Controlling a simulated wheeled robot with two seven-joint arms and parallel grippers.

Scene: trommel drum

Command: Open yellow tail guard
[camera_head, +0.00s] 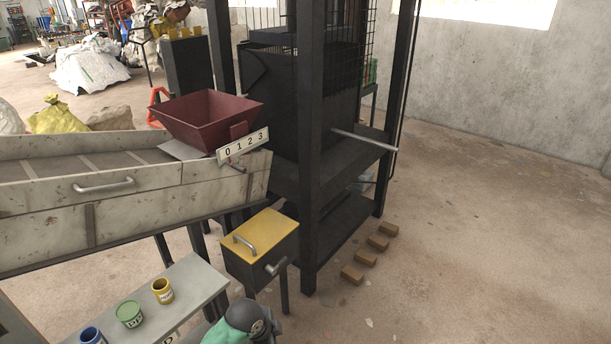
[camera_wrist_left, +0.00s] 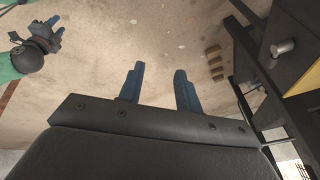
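A dark box on legs with a yellow top (camera_head: 265,233) stands right of the conveyor in the head view. A grey bar handle (camera_head: 244,245) lies on the yellow top, and a grey knob (camera_head: 275,267) sticks out of the front side. The knob also shows at the right of the left wrist view (camera_wrist_left: 283,48), beside a strip of yellow. My left gripper (camera_wrist_left: 158,88) is open, with nothing between its blue fingers and bare floor beyond. It is apart from the box. My right gripper (camera_wrist_left: 57,27) shows small at the upper left, its fingers apparently parted and empty.
The conveyor (camera_head: 130,180) runs left, with a red hopper (camera_head: 208,122) and a number plate (camera_head: 243,146). A dark frame (camera_head: 312,200) rises behind the box. A grey bench (camera_head: 185,305) holds several paint cans. Wooden blocks (camera_head: 366,258) lie on otherwise clear floor to the right.

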